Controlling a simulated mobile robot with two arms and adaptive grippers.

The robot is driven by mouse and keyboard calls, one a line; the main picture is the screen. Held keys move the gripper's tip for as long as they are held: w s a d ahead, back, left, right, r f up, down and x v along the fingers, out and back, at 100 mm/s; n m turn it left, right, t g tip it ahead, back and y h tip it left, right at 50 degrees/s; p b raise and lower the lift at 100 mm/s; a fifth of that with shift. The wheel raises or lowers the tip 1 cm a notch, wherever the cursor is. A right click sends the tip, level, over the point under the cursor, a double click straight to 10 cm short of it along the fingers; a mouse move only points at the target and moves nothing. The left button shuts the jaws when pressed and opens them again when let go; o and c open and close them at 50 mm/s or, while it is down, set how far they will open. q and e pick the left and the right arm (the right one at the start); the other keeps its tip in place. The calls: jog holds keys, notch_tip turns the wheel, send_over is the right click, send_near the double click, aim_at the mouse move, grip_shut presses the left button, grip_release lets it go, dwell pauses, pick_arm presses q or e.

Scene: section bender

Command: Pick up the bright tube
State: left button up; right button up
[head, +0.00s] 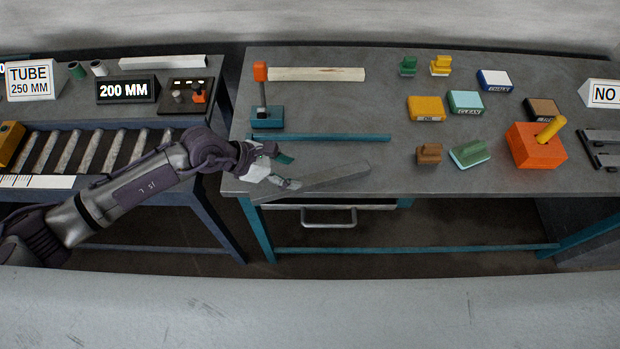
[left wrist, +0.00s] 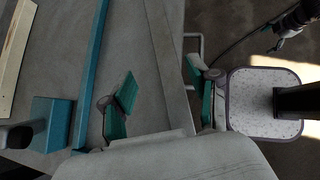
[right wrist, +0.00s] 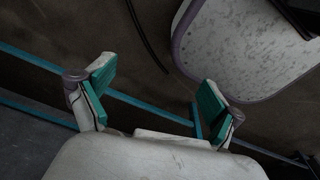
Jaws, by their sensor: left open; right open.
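A plain grey bar-like length (head: 325,178) lies slanted along the front edge of the middle bench; its left end reaches the edge. It is the tube-like piece closest to my left gripper, but I cannot tell whether it is hollow. My left gripper (head: 287,171) is open at its left part, and in the left wrist view the grey bar (left wrist: 168,60) runs between the two spread fingers (left wrist: 162,92). No contact is visible. My right gripper (right wrist: 154,90) is open and empty above the floor, away from the bench; it is out of the head view.
A teal bar (head: 330,138) and a pale wooden bar (head: 316,74) lie behind. A teal-based lever stand (head: 267,118) is at left. Coloured blocks (head: 426,108) and an orange box (head: 536,150) stand right. A roller bench (head: 96,150) is left; a drawer (head: 330,216) hangs below.

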aim_at(311, 179)
pick_arm(q)
jog(key=x, duration=0.1)
jog(key=p+x, duration=0.1)
jog(key=shift+s+d+f, duration=0.25)
jog(key=shift+d, duration=0.1)
jog(key=p+x, duration=0.1)
jog(key=x, duration=0.2)
jog(key=shift+d+f, duration=0.55)
jog(key=shift+w+f, duration=0.1)
jog(key=c, duration=1.1)
grip_shut()
pick_arm(e)
jog(key=s+r, duration=0.1)
jog(key=s+a+r, duration=0.1)
jog(key=shift+s+a+r, duration=0.1)
jog(key=shift+s+r, duration=0.15)
jog(key=shift+r, duration=0.05)
